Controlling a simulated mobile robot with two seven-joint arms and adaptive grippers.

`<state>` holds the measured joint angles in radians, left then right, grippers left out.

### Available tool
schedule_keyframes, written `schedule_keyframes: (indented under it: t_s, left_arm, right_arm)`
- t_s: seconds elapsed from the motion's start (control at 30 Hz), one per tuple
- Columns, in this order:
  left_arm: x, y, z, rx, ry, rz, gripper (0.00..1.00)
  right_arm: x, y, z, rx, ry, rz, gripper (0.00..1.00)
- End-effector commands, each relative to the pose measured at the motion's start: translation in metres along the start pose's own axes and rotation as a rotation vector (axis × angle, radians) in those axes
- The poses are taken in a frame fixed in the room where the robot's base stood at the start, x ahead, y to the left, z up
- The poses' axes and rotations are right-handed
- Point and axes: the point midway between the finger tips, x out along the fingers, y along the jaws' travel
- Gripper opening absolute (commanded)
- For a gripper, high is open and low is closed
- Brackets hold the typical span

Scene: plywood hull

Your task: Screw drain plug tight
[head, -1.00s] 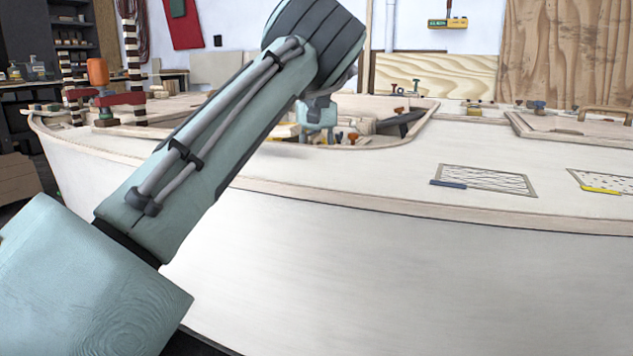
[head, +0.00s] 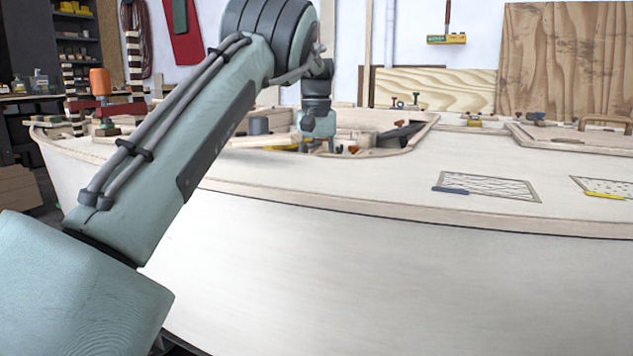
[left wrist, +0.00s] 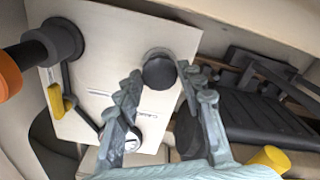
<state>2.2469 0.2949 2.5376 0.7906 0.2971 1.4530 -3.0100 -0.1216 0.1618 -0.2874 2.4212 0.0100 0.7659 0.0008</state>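In the left wrist view, a round dark plug (left wrist: 158,72) with a grey collar sits on a white panel (left wrist: 110,50) inside the hull; I take it to be the drain plug. My left gripper (left wrist: 163,78) is open, its two fingers on either side of the plug's face; I cannot tell whether they touch it. In the head view my left arm reaches over the hull's edge and the gripper (head: 318,142) is down at the cockpit opening, its fingertips hidden. My right gripper is in neither view.
On the panel are a grey round fitting (left wrist: 62,40) with an orange end, a yellow-handled lever (left wrist: 56,101) and a round dial (left wrist: 130,140). A black ribbed object (left wrist: 250,115) lies close right of the fingers. The cockpit rim (head: 405,148) surrounds the opening.

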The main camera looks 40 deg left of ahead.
Motion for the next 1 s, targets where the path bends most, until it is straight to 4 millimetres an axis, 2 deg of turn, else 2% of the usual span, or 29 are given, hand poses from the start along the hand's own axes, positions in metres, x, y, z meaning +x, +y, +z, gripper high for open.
schedule_keyframes:
  t_s: [0.03,0.13,0.47,0.57,0.8,1.0]
  left_arm:
    - [-0.004,0.0,-0.001,0.0,0.007,0.001,0.45]
    - [-0.002,0.0,0.0,0.0,0.002,0.001,0.58]
    - [-0.002,0.0,0.001,0.0,-0.005,0.001,0.58]
    - [-0.013,0.0,0.0,0.0,-0.002,0.001,0.58]
    - [-0.053,0.0,0.0,0.0,0.0,0.001,0.58]
    - [-0.073,-0.001,0.0,-0.001,-0.002,0.0,0.58]
  right_arm:
    - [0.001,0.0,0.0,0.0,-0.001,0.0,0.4]
    - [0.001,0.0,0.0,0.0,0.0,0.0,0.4]
    - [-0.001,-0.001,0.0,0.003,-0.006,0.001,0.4]
    - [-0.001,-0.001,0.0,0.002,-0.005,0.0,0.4]
    - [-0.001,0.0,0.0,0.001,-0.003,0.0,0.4]
    - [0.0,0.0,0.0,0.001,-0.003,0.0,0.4]
